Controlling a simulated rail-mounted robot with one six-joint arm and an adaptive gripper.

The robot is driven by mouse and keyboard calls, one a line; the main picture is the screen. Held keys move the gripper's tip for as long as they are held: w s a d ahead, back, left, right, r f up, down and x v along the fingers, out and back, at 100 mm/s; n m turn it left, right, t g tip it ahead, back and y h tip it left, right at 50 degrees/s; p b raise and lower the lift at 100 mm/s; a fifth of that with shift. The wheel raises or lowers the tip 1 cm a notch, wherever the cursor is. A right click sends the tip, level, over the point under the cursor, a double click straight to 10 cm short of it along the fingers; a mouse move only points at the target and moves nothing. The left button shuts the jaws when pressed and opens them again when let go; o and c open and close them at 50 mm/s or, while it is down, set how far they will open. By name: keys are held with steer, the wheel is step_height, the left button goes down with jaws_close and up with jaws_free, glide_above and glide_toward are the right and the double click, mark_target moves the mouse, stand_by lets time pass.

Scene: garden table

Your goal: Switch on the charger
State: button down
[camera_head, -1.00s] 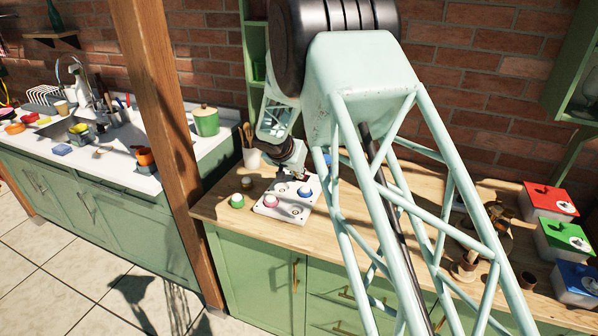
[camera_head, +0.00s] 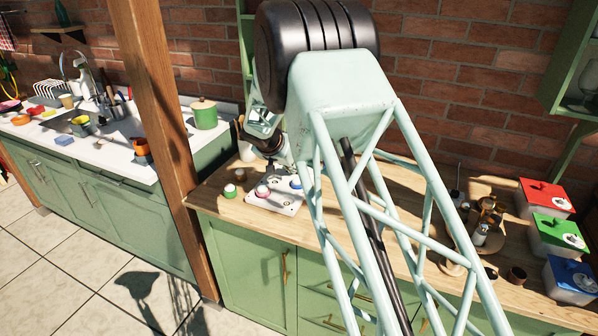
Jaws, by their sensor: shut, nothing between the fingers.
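A pale board (camera_head: 286,207) with round buttons lies on the wooden counter. A pink button (camera_head: 262,191) and a blue button (camera_head: 296,183) sit on it; my arm partly covers the blue one. A green-and-white round piece (camera_head: 230,191) stands on the counter just left of the board. My gripper (camera_head: 269,171) is small and dark in the view. It is shut and empty, pointing down near the back of the board. I cannot tell whether it touches anything. Nothing in view is clearly recognisable as the charger, and my arm hides part of the counter.
A wooden post (camera_head: 155,130) stands left of the counter (camera_head: 225,211). A brown-topped piece (camera_head: 241,174) stands behind the green one. At the right are a round wooden tray with cups, and red (camera_head: 545,197), green (camera_head: 558,236) and blue (camera_head: 572,279) lidded boxes.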

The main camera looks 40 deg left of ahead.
steer(key=shift+d, duration=0.15)
steer(key=shift+r, duration=0.1)
steer(key=shift+a+r, duration=0.1)
steer(key=shift+a, duration=0.1)
steer(key=shift+r, duration=0.55)
steer(key=shift+r, duration=0.2)
stand_by(0.3)
steer(key=shift+r, duration=0.45)
steer(key=r, duration=0.3)
steer(key=shift+s+d+b, duration=0.15)
steer(key=shift+s+b, duration=0.05)
steer(key=shift+b, duration=0.1)
steer(key=s+d+r, duration=0.2)
steer(key=s+r, duration=0.4)
steer(key=s, duration=0.1)
steer(key=shift+s+d+p, duration=0.2)
steer(key=shift+s+p, duration=0.05)
steer(key=shift+p, duration=0.05)
